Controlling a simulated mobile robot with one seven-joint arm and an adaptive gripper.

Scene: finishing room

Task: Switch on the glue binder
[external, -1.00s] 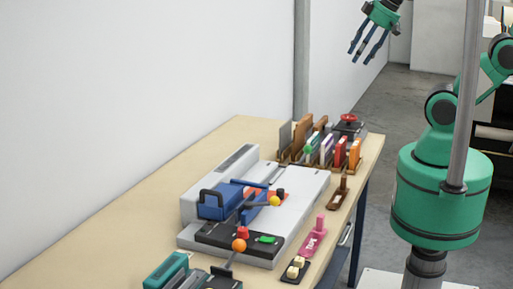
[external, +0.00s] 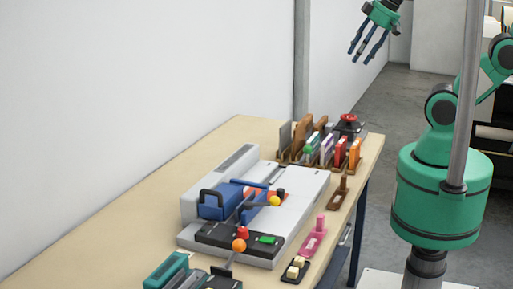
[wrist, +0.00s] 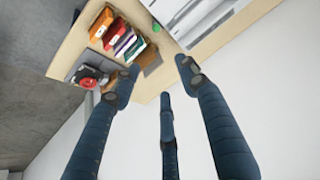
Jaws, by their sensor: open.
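The light grey machine that looks like the glue binder (external: 295,195) sits on the wooden table, with a blue clamp block (external: 222,201) and a dark front panel. A green rocker-like switch (external: 267,240) and a red knob (external: 243,232) are on that panel; whether the switch is on cannot be told. An orange-balled lever (external: 239,245) stands at the front. My gripper (external: 366,51) is open and empty, high above and beyond the table's far end, well apart from the machine. In the wrist view, my gripper's three fingers (wrist: 157,77) are spread, and part of the grey machine (wrist: 205,25) shows at the top.
A wooden rack of coloured upright items (external: 325,150) and a red-knobbed device (external: 348,122) stand at the far end. A pink tool (external: 314,238), a brown-handled tool (external: 340,193) and a small dark tray (external: 296,270) lie along the right edge. A teal device (external: 167,271) is in front. A white wall borders the left.

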